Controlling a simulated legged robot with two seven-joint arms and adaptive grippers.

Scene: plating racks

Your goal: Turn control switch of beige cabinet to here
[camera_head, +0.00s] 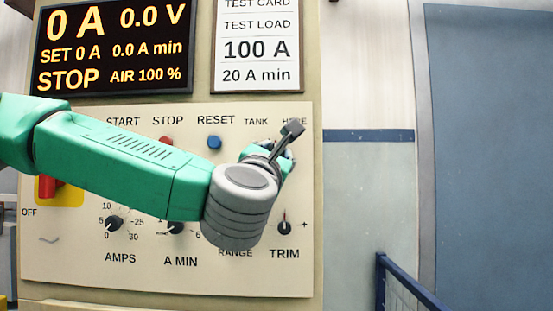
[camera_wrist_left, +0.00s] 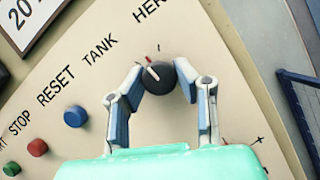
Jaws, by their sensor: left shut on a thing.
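The beige cabinet's front panel (camera_head: 170,275) fills much of the head view. The control switch, a round black knob (camera_wrist_left: 160,79) with a white line, sits below the words TANK (camera_wrist_left: 99,51) and HERE (camera_wrist_left: 153,10). HERE is partly cut off in the wrist view. The white line points up-left, between the two words. My left gripper (camera_wrist_left: 160,88) is shut on the knob, a finger on each side. In the head view my left arm crosses the panel and my wrist hides the knob.
Red and blue buttons, the blue one (camera_head: 214,142) under RESET, are left of the switch. Below are the AMPS dial (camera_head: 114,224) and TRIM knob (camera_head: 285,228). A display (camera_head: 112,48) and a white card (camera_head: 257,48) are above. A blue railing (camera_head: 395,275) stands at right.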

